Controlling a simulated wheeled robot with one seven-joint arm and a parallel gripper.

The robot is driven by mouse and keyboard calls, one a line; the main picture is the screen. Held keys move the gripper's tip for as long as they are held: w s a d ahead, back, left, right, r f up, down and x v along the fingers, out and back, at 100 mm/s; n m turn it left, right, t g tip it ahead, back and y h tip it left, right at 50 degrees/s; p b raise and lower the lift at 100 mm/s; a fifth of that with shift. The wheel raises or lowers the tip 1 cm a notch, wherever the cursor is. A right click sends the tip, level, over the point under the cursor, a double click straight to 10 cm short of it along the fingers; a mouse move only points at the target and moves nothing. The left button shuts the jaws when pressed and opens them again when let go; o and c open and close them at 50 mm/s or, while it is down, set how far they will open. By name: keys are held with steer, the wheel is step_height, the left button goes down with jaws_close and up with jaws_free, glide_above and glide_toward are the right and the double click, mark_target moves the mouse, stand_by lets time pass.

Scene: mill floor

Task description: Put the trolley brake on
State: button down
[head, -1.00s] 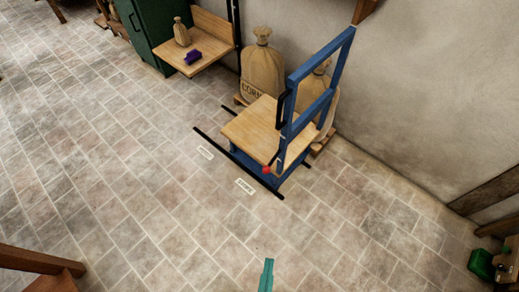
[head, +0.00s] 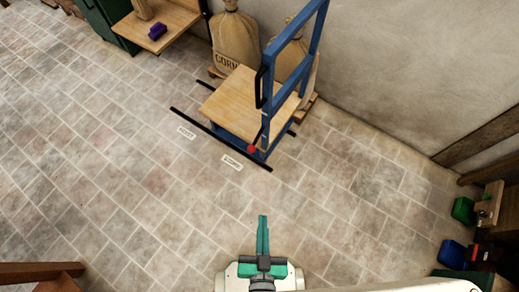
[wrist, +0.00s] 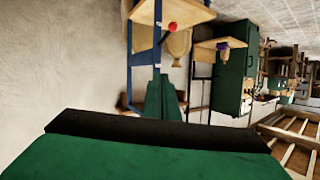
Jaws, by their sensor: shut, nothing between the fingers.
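The trolley has a wooden deck (head: 228,100) and a blue upright frame (head: 297,50). A dark lever ending in a red knob (head: 252,149) is at the trolley's near end, low beside the deck; the knob also shows in the wrist view (wrist: 172,26). My green gripper (head: 263,218) is shut and empty. Its tips point towards the trolley, and in the head view they appear below the knob with a gap of floor between. In the wrist view the fingers (wrist: 162,92) appear below the knob and apart from it.
Two small white labels (head: 187,132) (head: 232,163) lie beside a long black floor strip (head: 220,138). Sacks (head: 235,40) stand behind the trolley near the wall. A wooden shelf with a purple object (head: 157,32) is at upper left. Coloured bins (head: 463,210) are at right. The near floor is clear.

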mark_target(257, 139)
steer(key=w+d+f+m+g+y, duration=0.1)
steer(key=w+f+m, duration=0.25)
steer(key=f, duration=0.55)
steer(key=w+d+f+m+g+y, duration=0.1)
steer(key=w+f+m+g, duration=0.2)
steer(key=f, duration=0.6)
steer(key=w+d+f+m+y, duration=0.1)
steer(key=w+f+m, duration=0.25)
steer(key=f, duration=0.55)
steer(key=w+d+r+m+t+y, duration=0.2)
steer(key=w+r, duration=0.1)
steer(key=w, duration=0.6)
steer(key=w+d+r+m+t+y, duration=0.2)
steer(key=w+d+r+y, duration=0.1)
steer(key=w, duration=0.6)
steer(key=shift+y, duration=0.3)
steer(key=shift+w, duration=0.1)
steer(key=w+a, duration=0.6)
steer(key=a, duration=0.1)
steer(key=shift+a+f, duration=0.2)
